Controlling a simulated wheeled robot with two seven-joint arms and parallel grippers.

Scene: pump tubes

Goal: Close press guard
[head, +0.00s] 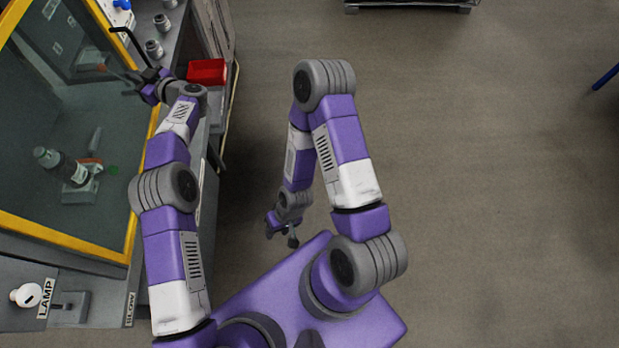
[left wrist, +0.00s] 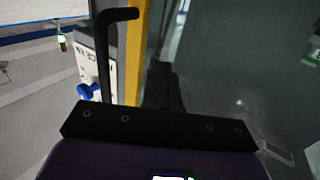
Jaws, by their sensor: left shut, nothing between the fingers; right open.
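The press guard (head: 70,238) is a clear panel in a yellow frame at the left of the head view. Its yellow edge (left wrist: 137,45) stands upright in the left wrist view. A bent black handle (head: 127,40) is at the guard's far right corner; it also shows in the left wrist view (left wrist: 103,50). My left gripper (head: 138,84) is shut and empty, beside the frame and near the handle; I cannot tell whether it touches. I cannot tell how far the guard is shut. My right gripper (head: 281,234) is open and empty, low over the floor.
A red bin (head: 207,72) and several grey fittings (head: 154,48) are on the bench beyond my left arm.

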